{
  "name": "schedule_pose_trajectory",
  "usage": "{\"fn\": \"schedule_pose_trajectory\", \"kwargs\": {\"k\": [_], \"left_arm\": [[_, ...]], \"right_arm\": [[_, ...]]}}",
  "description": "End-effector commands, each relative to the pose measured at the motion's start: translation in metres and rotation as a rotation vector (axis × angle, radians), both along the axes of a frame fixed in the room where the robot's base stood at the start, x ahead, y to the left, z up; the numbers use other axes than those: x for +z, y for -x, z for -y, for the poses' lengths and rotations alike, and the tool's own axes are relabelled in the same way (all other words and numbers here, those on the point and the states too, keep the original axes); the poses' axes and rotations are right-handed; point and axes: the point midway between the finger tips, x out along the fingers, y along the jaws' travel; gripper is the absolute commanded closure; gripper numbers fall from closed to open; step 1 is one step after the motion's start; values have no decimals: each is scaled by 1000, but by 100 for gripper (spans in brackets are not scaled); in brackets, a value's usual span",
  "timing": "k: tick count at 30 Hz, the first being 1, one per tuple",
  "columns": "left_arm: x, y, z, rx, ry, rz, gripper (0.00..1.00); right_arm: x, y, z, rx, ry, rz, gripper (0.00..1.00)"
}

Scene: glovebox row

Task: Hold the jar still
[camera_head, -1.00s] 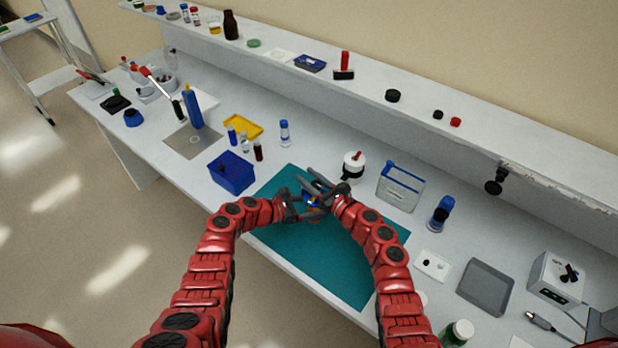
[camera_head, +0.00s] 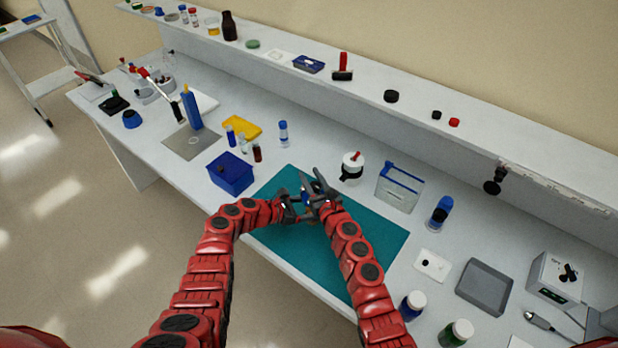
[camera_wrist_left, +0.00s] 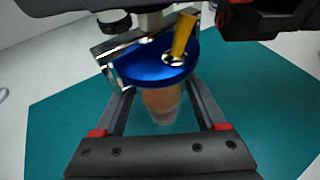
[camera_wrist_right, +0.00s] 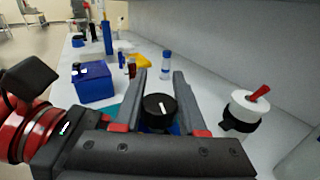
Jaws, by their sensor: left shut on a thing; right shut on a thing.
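The jar (camera_wrist_left: 160,104) shows in the left wrist view: a clear body with orange-brown contents under a wide blue lid (camera_wrist_left: 150,70). My left gripper (camera_head: 291,204) is shut around its body. A yellow piece (camera_wrist_left: 183,36) stands on the lid, and a silvery bracket (camera_wrist_left: 106,50) with a grey stem reaches over it. My right gripper (camera_head: 318,188) is above the jar. In the right wrist view its fingers flank a black-topped piece (camera_wrist_right: 158,111) with a white mark, with blue below it. How that piece joins the lid is hidden. In the head view the grippers mostly cover the jar.
A teal mat (camera_head: 345,248) lies below, mostly clear. A blue bin (camera_head: 231,174) stands left, a white pot with a red knob (camera_head: 352,166) and a clear blue-topped box (camera_head: 399,187) behind. Blue (camera_head: 412,304) and green (camera_head: 456,334) bottles stand at front right.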

Motion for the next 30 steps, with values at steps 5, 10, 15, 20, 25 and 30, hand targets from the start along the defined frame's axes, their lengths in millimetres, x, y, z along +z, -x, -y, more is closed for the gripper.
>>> {"fn": "schedule_pose_trajectory", "kwargs": {"k": [5, 10, 15, 20, 25, 30], "left_arm": [[2, -1, 2, -1, 5, 2, 100], [3, -1, 2, -1, 4, 3, 100], [3, -1, 2, -2, 5, 4, 100], [3, -1, 2, 0, 5, 4, 100], [2, -1, 1, 0, 4, 2, 100], [2, -1, 1, 0, 3, 1, 100]], "right_arm": [[-4, 0, 5, -112, -4, -10, 100], [-8, 0, 4, -193, 10, -27, 100], [-8, 0, 5, -284, 17, -29, 100], [-2, -2, 8, -399, 11, -15, 100], [-1, -2, 12, -520, 12, -16, 100], [-1, -2, 14, -605, 13, -20, 100]]}}
